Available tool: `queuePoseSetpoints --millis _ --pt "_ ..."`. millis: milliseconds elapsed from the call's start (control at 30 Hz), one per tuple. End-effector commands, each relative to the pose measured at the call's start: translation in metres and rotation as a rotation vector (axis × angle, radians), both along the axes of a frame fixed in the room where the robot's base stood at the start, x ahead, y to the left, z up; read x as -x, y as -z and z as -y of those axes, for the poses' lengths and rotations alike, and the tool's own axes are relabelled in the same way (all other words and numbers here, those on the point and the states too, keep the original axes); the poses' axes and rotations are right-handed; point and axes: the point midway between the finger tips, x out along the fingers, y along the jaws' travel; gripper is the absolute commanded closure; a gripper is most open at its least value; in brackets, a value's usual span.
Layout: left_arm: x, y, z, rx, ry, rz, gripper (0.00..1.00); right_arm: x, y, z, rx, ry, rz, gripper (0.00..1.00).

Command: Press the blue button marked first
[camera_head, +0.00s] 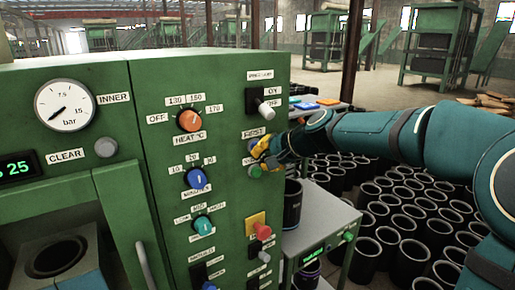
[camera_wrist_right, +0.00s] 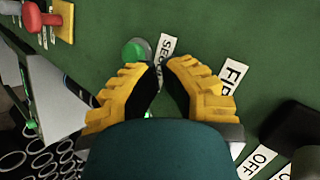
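The green machine panel carries a label reading FIRST (camera_head: 255,133), with the blue button (camera_head: 252,145) just below it, partly covered by my right gripper. My right gripper (camera_head: 264,154) has yellow fingers and reaches in from the right, close to the panel by this button. In the wrist view its fingertips (camera_wrist_right: 163,68) are close together with nothing held. The FIRST label (camera_wrist_right: 232,76) is beside the right finger there, and the blue button is hidden. I cannot tell whether the gripper touches the button. My left gripper is out of view.
A green button (camera_head: 254,171) sits below the blue one; it also shows in the wrist view (camera_wrist_right: 135,51). Black sleeves (camera_head: 402,232) fill the floor at right.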

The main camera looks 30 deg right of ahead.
Motion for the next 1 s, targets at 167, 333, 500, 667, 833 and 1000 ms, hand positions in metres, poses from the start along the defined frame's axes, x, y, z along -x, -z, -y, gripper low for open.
queuePoseSetpoints --millis 167,333,500,667,833,1000 --pt "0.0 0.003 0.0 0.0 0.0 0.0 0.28 0.003 0.0 0.001 0.0 0.001 0.002 1.0" --pt "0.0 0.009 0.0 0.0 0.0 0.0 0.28 0.011 0.001 0.001 0.001 0.002 0.001 1.0" --pt "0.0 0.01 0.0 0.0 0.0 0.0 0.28 0.015 0.0 0.001 0.0 0.0 0.0 1.0" --pt "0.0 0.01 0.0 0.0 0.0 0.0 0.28 0.015 0.0 0.001 0.0 0.0 0.0 1.0" --pt "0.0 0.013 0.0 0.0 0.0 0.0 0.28 0.02 0.001 0.002 0.0 0.001 0.0 1.0" --pt "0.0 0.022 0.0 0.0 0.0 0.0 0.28 0.035 0.001 0.003 0.001 0.001 0.002 1.0"
